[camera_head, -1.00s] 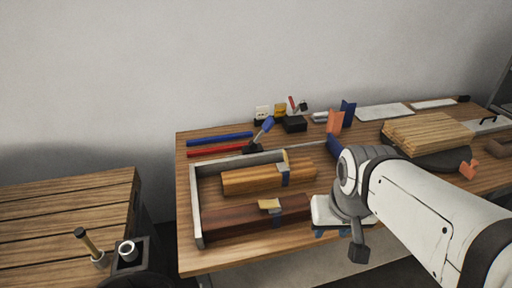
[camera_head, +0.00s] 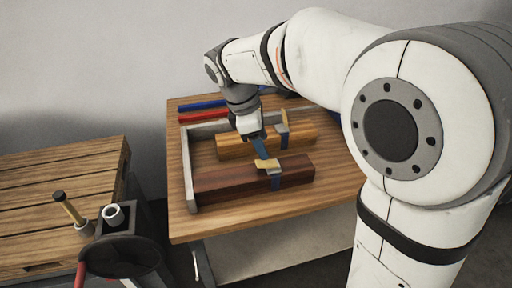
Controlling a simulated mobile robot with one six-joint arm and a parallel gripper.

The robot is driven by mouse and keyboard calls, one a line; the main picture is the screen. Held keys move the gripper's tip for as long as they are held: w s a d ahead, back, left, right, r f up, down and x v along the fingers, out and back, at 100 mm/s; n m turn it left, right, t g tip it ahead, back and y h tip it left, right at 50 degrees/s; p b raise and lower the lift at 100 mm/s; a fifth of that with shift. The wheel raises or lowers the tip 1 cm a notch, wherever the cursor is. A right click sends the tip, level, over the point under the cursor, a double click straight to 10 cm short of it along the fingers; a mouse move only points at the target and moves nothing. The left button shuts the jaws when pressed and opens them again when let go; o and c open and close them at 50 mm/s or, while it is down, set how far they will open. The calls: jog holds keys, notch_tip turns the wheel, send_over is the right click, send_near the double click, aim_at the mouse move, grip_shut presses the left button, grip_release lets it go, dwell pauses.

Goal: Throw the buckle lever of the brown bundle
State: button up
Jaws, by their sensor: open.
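My gripper (camera_head: 263,150) is open and points down just above and behind this lever. One blue finger shows close to the lever; I cannot tell whether it touches.
A lighter orange-brown bundle (camera_head: 232,146) lies behind, with its own lever (camera_head: 285,119) standing up. Blue (camera_head: 205,104) and red (camera_head: 200,116) bars lie behind the tray. My arm covers the table's right side. A slatted wooden surface (camera_head: 60,200) stands at left.

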aim_at(259, 163)
jog(key=w+f+n, duration=0.1)
jog(key=f, duration=0.2)
jog(key=f+n+b, duration=0.1)
jog(key=f, duration=0.2)
jog(key=w+f+b, duration=0.1)
jog(key=f, duration=0.1)
jog(key=shift+w+a+f+n+h, duration=0.3)
jog(key=shift+a+f+n+h, duration=0.1)
jog(key=shift+c, duration=0.4)
